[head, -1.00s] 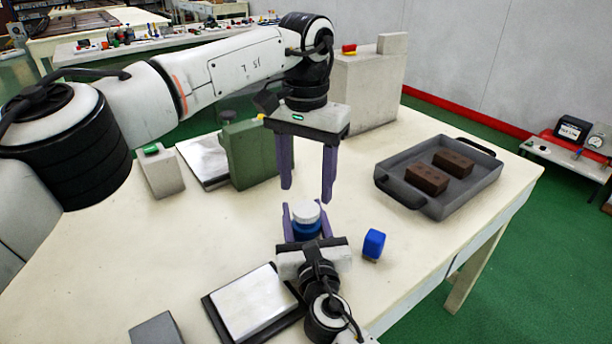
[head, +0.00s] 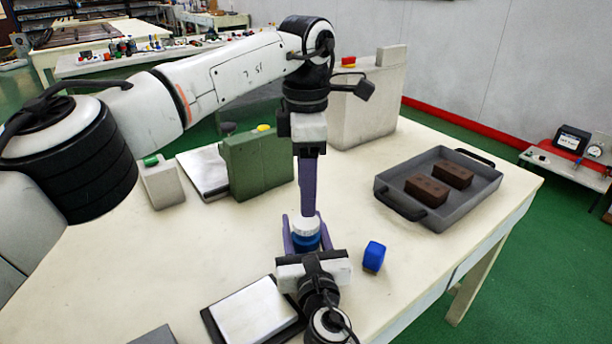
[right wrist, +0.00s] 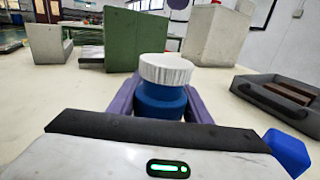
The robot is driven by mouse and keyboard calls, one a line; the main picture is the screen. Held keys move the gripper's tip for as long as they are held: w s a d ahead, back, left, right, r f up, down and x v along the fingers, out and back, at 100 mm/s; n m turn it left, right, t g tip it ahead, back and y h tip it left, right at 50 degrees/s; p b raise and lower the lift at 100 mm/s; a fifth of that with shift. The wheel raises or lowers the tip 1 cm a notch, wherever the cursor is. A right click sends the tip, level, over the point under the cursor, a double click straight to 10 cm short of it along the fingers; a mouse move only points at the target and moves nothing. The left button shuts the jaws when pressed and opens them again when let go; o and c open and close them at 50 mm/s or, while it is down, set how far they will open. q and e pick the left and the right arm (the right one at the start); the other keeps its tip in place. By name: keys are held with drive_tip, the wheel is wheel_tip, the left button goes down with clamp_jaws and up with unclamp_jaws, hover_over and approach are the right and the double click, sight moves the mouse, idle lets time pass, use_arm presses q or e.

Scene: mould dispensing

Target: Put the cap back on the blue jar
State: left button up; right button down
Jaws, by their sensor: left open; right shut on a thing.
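The blue jar (head: 306,243) stands upright between the fingers of my right gripper (head: 304,240), which is shut on it. In the right wrist view the jar (right wrist: 160,103) carries a white ribbed cap (right wrist: 166,70) on its top. The cap (head: 306,227) looks level; I cannot tell whether it is screwed tight. My left gripper (head: 309,212) points down just above the cap, open and empty. Its fingers line up one behind the other in the head view, so the gap between them is hidden.
A small blue block (head: 374,256) lies right of the jar. A grey tray (head: 440,211) with two brown bricks is further right. A silver plate (head: 253,313) lies front left. The table's left middle is clear.

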sight(306, 221)
use_arm(q)
drive_tip(key=n, duration=0.4)
drive_tip(key=shift+r+n, duration=0.15)
drive_tip(key=shift+n, duration=0.25)
drive_tip(key=n, duration=0.4)
drive_tip(key=shift+r+n, duration=0.15)
drive_tip(key=shift+n, duration=0.15)
drive_tip(key=n, duration=0.6)
drive_tip(key=shift+r+n, duration=0.15)
drive_tip(key=shift+n, duration=0.15)
drive_tip(key=n, duration=0.4)
drive_tip(key=shift+r+n, duration=0.15)
drive_tip(key=shift+n, duration=0.15)
drive_tip(key=n, duration=0.4)
drive_tip(key=shift+r, duration=0.1)
drive_tip(key=n, duration=0.4)
drive_tip(key=shift+r, duration=0.1)
drive_tip(key=n, duration=0.4)
drive_tip(key=shift+r+n, duration=0.1)
drive_tip(key=shift+n, duration=0.3)
drive_tip(key=shift+f, duration=4.05)
